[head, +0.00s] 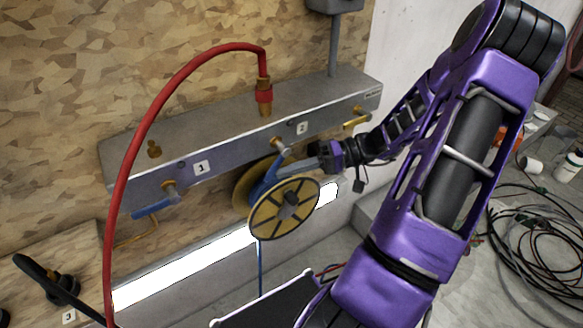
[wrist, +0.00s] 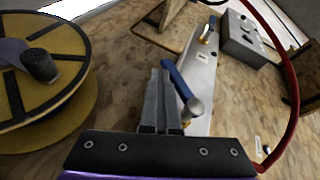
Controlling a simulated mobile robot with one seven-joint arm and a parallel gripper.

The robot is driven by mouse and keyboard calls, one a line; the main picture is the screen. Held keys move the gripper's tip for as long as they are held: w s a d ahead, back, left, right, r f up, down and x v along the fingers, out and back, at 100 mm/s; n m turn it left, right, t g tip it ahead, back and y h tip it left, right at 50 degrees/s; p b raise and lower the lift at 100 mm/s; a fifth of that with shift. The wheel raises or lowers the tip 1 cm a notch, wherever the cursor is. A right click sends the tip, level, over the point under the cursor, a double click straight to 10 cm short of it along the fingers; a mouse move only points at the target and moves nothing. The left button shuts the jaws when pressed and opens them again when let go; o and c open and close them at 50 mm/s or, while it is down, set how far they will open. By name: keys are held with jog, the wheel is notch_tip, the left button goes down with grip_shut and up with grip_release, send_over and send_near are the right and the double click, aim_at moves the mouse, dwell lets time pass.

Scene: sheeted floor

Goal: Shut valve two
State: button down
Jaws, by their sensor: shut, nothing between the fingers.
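The grey manifold (head: 225,120) is fixed to the wooden wall, with number labels 1 (head: 201,167) and 2 (head: 302,128). Valve two's blue lever (head: 264,183) hangs down and slightly left from its stem below label 2, partly hidden by a spool. In the wrist view, this lever (wrist: 178,80) slants beside my fingers, with its metal stem (wrist: 193,108) to the right. My gripper (head: 284,170) is shut and empty, its fingers close against the lever's side; I cannot tell whether they touch. The fingertips show in the wrist view (wrist: 160,73).
A yellow spool (head: 285,208) hangs just in front of the lever. Valve one's blue lever (head: 151,208) lies along the manifold at left. A red hose (head: 135,140) arches from the manifold's top. Coiled cables (head: 535,245) lie on the floor at right.

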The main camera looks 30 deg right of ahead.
jog(key=a+m+y, duration=0.1)
jog(key=y, duration=0.1)
jog(key=t+y, duration=0.1)
jog(key=a+r+m+t+y, duration=0.1)
jog(key=y, duration=0.1)
jog(key=shift+a+m+y, duration=0.3)
jog(key=shift+a+r+p, duration=0.25)
jog(key=shift+a+p, duration=0.15)
jog(key=shift+p, duration=0.15)
jog(key=shift+a, duration=0.15)
jog(key=b, duration=0.3)
send_near(274, 172)
jog(key=f, duration=0.4)
jog(key=shift+s+a+f, duration=0.2)
jog(key=shift+s+f, duration=0.1)
